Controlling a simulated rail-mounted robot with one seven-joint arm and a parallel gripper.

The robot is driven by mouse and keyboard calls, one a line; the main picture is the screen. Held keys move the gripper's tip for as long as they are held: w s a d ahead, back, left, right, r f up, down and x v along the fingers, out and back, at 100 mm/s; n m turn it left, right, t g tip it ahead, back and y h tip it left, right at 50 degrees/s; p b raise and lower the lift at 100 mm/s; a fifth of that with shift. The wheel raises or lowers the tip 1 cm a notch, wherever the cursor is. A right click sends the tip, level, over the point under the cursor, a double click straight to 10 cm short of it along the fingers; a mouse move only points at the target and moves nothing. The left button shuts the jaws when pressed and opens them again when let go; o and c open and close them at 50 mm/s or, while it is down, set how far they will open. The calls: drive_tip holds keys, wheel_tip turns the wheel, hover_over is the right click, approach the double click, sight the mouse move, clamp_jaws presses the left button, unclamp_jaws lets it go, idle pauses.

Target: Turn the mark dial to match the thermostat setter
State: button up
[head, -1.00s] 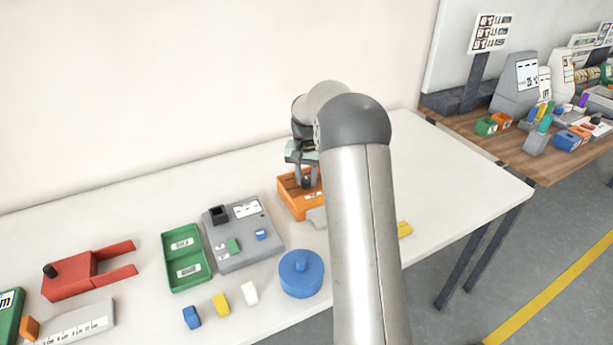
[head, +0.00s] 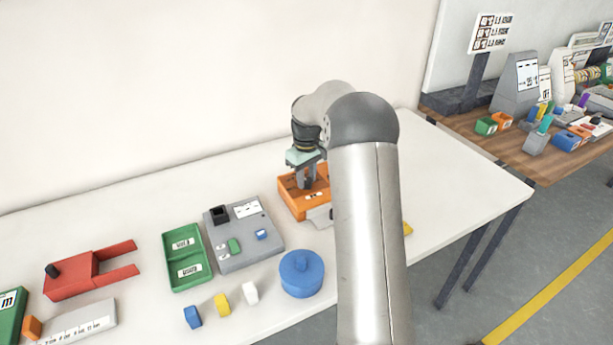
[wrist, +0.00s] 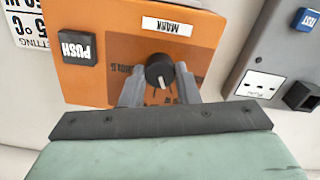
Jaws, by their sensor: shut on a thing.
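The mark dial (wrist: 160,72) is a small black knob with a white pointer line, on the orange box (wrist: 110,75) under a MARK label (wrist: 167,26). My gripper (wrist: 159,76) is shut on the dial, one grey finger on each side. In the head view my gripper (head: 309,182) reaches down onto the orange box (head: 292,203); the dial is hidden there. Small print beside the dial is partly covered by a finger. A card with SETTING and °C print (wrist: 27,22) shows at the left of the wrist view. I cannot identify the thermostat setter for certain.
A black PUSH button (wrist: 77,47) sits on the orange box beside the dial. A grey unit (head: 250,255) and a green tray (head: 186,284) stand to the left. A blue round lidded piece (head: 301,275) and several small blocks lie in front. My arm hides part of the table.

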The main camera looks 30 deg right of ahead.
sight(306, 180)
drive_tip(key=shift+r+n, duration=0.1)
drive_tip(key=shift+n, duration=1.1)
drive_tip(key=o, duration=1)
drive_tip(key=shift+c, duration=0.2)
wheel_tip(306, 180, up, 17)
drive_tip(key=shift+r, duration=0.2)
